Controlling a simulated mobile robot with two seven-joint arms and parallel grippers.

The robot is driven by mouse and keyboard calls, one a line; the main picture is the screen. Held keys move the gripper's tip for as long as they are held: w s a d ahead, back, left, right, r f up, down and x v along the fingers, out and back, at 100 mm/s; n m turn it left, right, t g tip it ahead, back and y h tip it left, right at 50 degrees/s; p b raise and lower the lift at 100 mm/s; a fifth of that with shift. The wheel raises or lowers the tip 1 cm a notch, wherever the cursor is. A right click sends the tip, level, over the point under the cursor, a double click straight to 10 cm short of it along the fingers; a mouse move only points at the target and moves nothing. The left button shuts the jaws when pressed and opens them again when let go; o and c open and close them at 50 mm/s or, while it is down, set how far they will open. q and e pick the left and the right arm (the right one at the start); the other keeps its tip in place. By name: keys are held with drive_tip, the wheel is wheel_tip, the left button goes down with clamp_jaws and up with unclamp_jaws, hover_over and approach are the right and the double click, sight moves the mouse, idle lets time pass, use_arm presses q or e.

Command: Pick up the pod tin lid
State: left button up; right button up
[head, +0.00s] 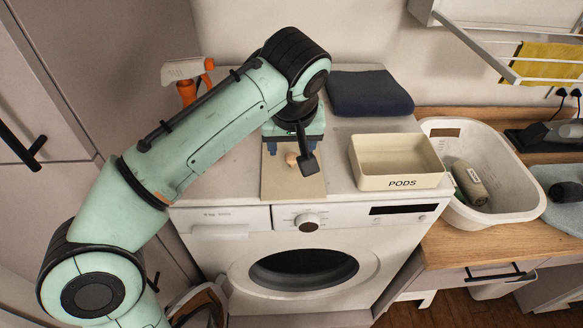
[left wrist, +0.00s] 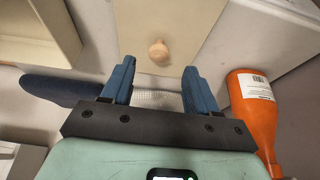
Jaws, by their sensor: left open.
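The pod tin lid (head: 301,188) is a flat beige panel with a round wooden knob (head: 291,158). It lies on top of the washing machine, reaching its front edge, left of the open beige tin marked PODS (head: 398,183). My left gripper (head: 290,148) is over the back part of the lid, its wrist hiding some of it. In the left wrist view the gripper (left wrist: 159,68) is open and empty, its blue fingers spread, and the lid (left wrist: 190,25) with its knob (left wrist: 158,51) shows just beyond the fingertips, the knob centred between them. My right gripper is not in view.
An orange spray bottle (left wrist: 253,115) stands close by the gripper; its white-and-orange head (head: 188,71) shows behind my arm. A folded dark blue cloth (head: 368,93) lies at the back. A white basket (head: 510,190) with a grey item stands right. The washer top (head: 338,170) is bare between lid and tin.

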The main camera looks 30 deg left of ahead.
sight(292, 156)
use_arm(q)
drive_tip(key=x, duration=0.5)
drive_tip(key=shift+d+f+b, duration=0.1)
drive_tip(key=shift+f+b, duration=0.05)
drive_tip(key=shift+b, duration=0.2)
clamp_jaws()
